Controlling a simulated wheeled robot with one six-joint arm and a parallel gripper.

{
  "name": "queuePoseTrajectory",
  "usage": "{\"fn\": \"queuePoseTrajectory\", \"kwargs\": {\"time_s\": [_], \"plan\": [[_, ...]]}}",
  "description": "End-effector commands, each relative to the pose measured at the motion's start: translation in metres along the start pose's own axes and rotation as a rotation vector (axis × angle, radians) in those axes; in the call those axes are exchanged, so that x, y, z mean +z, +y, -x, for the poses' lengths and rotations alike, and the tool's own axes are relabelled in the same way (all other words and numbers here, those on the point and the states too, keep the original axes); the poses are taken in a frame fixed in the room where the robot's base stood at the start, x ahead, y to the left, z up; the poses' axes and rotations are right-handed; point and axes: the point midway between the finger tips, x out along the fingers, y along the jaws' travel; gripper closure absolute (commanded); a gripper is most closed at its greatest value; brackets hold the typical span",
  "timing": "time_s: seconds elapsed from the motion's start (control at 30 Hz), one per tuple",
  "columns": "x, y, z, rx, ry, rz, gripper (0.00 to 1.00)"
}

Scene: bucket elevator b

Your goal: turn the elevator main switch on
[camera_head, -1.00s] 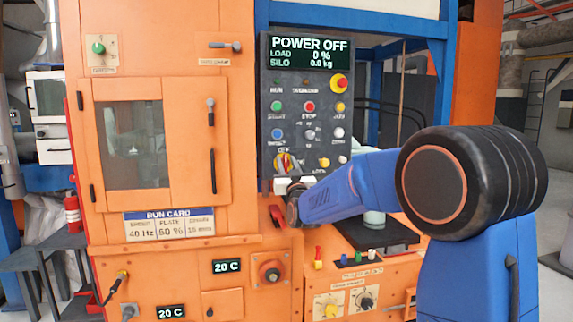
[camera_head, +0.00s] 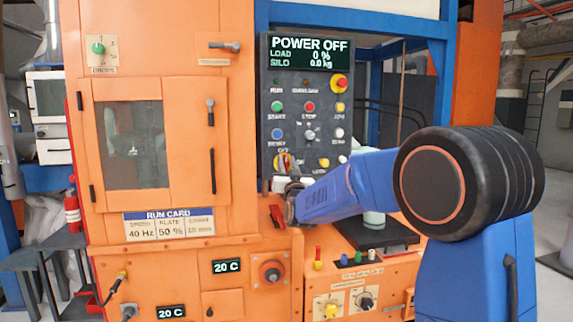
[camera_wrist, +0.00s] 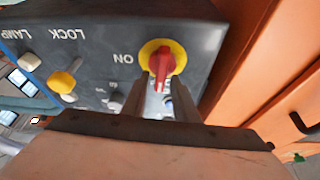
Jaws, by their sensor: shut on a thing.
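The main switch (camera_head: 284,162) is a red handle on a round yellow plate, low on the left of the dark control panel. In the wrist view the switch (camera_wrist: 162,64) is seen close up and upside down. Its red handle stands upright in the picture, with the word ON to the left of the plate. My gripper (camera_wrist: 158,92) is shut on the handle's near end, its two fingers reaching up from below the plate. In the head view my gripper (camera_head: 290,185) is small and partly hidden by my wrist. The panel display (camera_head: 310,52) reads POWER OFF.
Buttons and knobs crowd the panel beside the switch, including a yellow LOCK knob (camera_wrist: 62,82) and a red emergency button (camera_head: 339,83). An orange cabinet (camera_head: 240,120) stands close on the left. A ledge with small levers (camera_head: 345,260) lies below.

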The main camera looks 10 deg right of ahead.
Motion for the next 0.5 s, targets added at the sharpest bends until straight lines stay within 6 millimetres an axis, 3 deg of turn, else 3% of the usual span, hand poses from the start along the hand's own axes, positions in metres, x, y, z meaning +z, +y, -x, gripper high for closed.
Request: {"fn": "queuePoseTrajectory", "kwargs": {"time_s": [0.5], "plan": [[0.0035,0.0034,0.0011,0.170,-0.005,-0.411,0.96]]}}
